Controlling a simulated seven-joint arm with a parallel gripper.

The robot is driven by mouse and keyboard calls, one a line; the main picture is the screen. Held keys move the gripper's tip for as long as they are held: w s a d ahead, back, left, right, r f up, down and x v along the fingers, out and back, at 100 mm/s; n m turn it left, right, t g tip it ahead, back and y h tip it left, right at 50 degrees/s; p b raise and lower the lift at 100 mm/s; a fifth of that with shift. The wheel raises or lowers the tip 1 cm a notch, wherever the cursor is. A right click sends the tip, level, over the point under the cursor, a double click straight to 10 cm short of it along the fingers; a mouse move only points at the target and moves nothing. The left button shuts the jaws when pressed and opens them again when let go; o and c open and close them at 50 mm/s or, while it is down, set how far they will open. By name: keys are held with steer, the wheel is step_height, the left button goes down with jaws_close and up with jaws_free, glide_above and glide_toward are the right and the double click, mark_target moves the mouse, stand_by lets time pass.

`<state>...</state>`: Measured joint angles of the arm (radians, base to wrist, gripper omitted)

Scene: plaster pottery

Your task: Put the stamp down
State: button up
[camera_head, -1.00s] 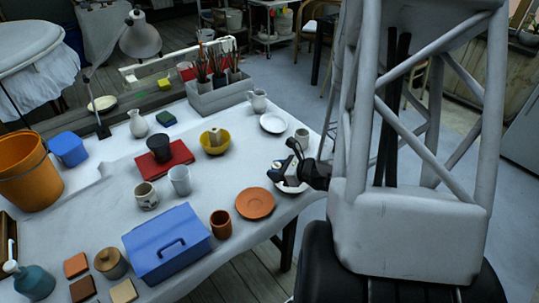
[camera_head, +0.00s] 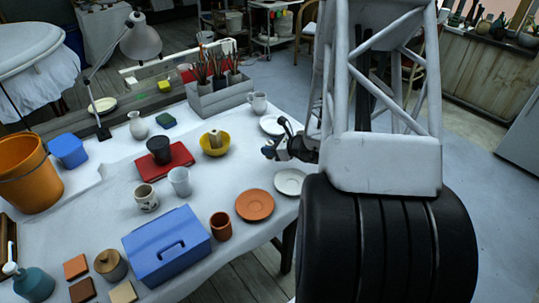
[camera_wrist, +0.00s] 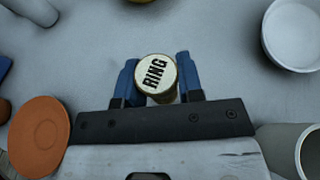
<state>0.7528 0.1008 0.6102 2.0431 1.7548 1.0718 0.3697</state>
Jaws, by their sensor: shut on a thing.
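The stamp is too small and covered to make out there. I cannot tell whether its lower end touches the table.
A white plate (camera_head: 290,181) and an orange plate (camera_head: 254,204) lie nearer. A yellow bowl (camera_head: 215,146) is to the left. A pale cup (camera_wrist: 309,151) is close by at lower right in the wrist view.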

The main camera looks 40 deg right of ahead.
steer(key=shift+f, duration=0.1)
stand_by(0.3)
steer(key=shift+f, duration=1.7)
steer(key=shift+f, duration=0.15)
steer(key=o, duration=0.9)
steer(key=shift+s+d+r, duration=0.3)
steer(key=shift+s+r, duration=0.2)
steer(key=shift+s, duration=0.05)
steer(key=shift+v, duration=5.3)
